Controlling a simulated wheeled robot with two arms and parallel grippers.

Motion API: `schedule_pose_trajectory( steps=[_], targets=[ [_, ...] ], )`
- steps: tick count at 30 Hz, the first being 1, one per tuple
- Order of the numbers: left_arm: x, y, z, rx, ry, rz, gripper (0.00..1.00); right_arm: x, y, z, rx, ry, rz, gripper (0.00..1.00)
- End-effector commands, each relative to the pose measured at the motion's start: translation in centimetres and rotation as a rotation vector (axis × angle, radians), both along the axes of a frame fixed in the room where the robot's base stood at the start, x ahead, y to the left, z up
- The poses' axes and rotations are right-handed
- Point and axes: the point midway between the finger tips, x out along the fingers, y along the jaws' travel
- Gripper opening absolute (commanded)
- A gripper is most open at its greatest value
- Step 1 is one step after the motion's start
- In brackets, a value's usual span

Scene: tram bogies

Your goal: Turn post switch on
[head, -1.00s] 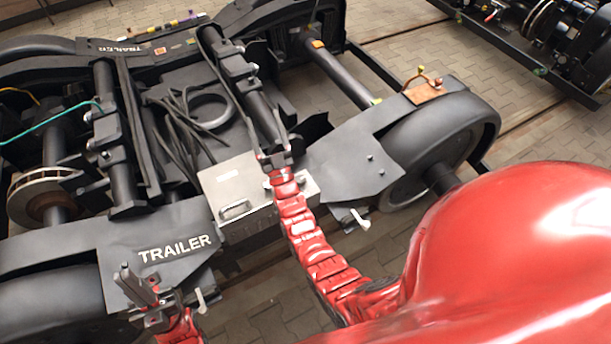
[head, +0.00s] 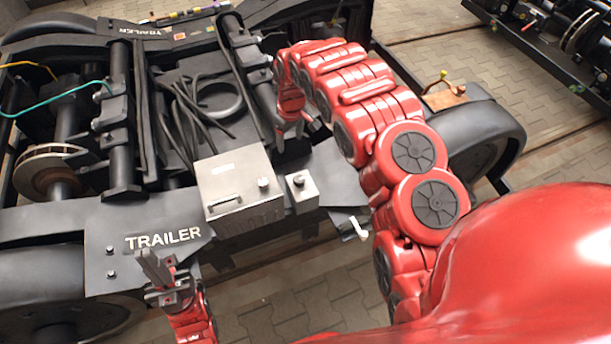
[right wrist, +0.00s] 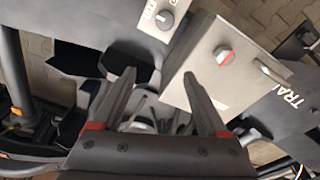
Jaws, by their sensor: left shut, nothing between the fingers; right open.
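Two rotary knobs show, and no label tells me which is the post switch. One knob (head: 263,183) is on a grey box (head: 228,203) with a handle; in the right wrist view this knob (right wrist: 223,54) has a red mark. The other knob (head: 298,180) is on a small grey box (head: 303,199) to its right; it also shows in the right wrist view (right wrist: 164,19). My right gripper (head: 290,128) is open and empty, behind both boxes; its fingers (right wrist: 160,78) are apart from both knobs. My left gripper (head: 152,266) is shut and empty, below the TRAILER lettering.
The dark bogie frame (head: 105,222) with TRAILER lettering surrounds the boxes. Black cables (head: 190,105) lie behind them. A white lever (head: 360,228) sticks out at the right. A wheel (head: 490,130) stands beyond my right arm. Paved floor (head: 285,290) is open in front.

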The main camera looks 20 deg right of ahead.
Motion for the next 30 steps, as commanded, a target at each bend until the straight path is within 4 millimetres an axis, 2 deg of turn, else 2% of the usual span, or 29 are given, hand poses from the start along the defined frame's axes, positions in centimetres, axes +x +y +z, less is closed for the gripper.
schedule_pose_trajectory(
  steps=[3,8,22,30],
  targets=[
    [0.0,0.0,-0.3,0.000,0.000,0.000,0.00,-2.6,-0.8,1.2,-0.017,0.089,0.008,0.76],
    [0.0,0.0,-0.3,0.000,0.000,0.000,0.00,-3.5,-1.0,0.5,-0.021,0.118,0.010,0.76],
    [0.0,0.0,0.6,0.000,0.000,0.000,0.00,-3.5,-1.0,-7.5,-0.018,0.115,0.007,0.76],
    [0.0,0.0,0.3,0.000,0.000,0.000,0.00,-3.4,-0.8,-11.5,-0.017,0.112,0.011,0.76]
  ],
)
